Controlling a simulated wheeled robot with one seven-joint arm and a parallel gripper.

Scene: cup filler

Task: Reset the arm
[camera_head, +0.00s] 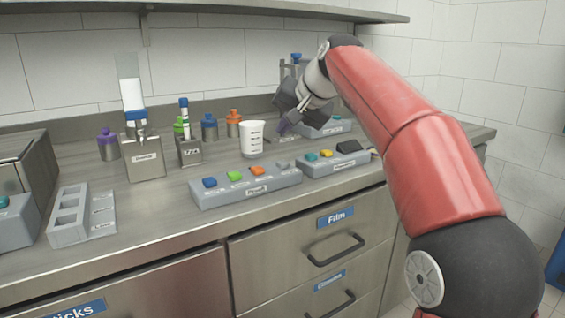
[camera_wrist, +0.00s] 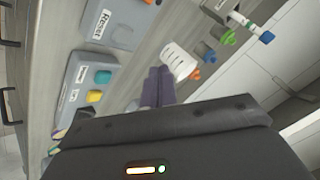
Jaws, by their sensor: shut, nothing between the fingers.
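My gripper (camera_head: 284,128) is at the end of my red arm, above the back right of the steel counter (camera_head: 150,212). Its purple fingers are together and empty; they also show in the wrist view (camera_wrist: 158,87). A white measuring cup (camera_head: 252,140) with dark marks stands upright on the counter, left of my gripper and apart from it. The cup also shows in the wrist view (camera_wrist: 180,62), just beyond the fingers. A grey device behind my gripper is partly hidden by it.
A grey block with blue, green and orange buttons (camera_head: 245,188) sits at the front edge. Another button block (camera_head: 333,162) is to its right. Purple (camera_head: 107,146), blue (camera_head: 209,128) and orange (camera_head: 233,125) bottles stand near the wall. A grey slotted holder (camera_head: 80,217) is at left. A shelf (camera_head: 270,9) hangs above.

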